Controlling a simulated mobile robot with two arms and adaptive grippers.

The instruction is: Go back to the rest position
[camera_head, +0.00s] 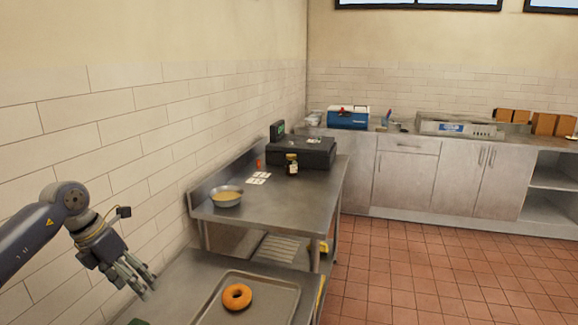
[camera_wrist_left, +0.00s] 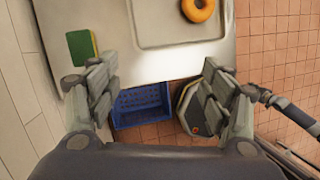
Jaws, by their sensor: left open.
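My left gripper (camera_head: 137,276) comes in from the left in the head view and hangs in the air near the wall, above the left side of the near steel table. In the left wrist view, its two fingers (camera_wrist_left: 160,95) are spread wide with nothing between them. A bagel (camera_head: 237,297) lies on a metal tray (camera_head: 292,292) on the near table, apart from the gripper. The bagel also shows at the top of the left wrist view (camera_wrist_left: 198,9).
A green and yellow sponge (camera_wrist_left: 81,48) lies on the table. A blue crate (camera_wrist_left: 142,105) is below the table edge. The tiled floor (camera_head: 430,275) at right is clear.

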